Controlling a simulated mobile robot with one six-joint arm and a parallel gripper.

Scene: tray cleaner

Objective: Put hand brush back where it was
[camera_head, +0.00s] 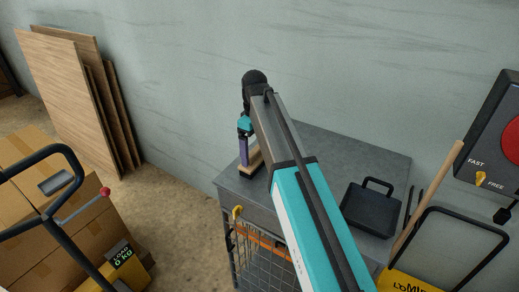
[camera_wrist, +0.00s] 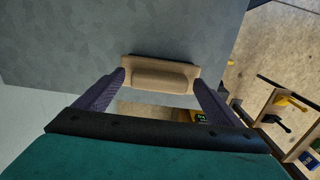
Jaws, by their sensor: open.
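The hand brush (camera_head: 256,160) has a tan wooden body and lies near the left corner of the grey table top (camera_head: 340,155). It also shows in the wrist view as a tan block (camera_wrist: 160,76) over the grey surface. My gripper (camera_head: 244,160) points down at the brush, its purple fingers beside it in the head view. In the wrist view my open gripper (camera_wrist: 160,82) has one fingertip near each end of the brush. Whether the fingers touch it, I cannot tell. My arm hides part of the table.
A wire basket (camera_head: 263,255) hangs on the table's front. Cardboard boxes (camera_head: 75,235) and a cart handle stand at left, wooden boards (camera_head: 65,95) against the wall. A red-dial panel (camera_head: 500,140) is at right.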

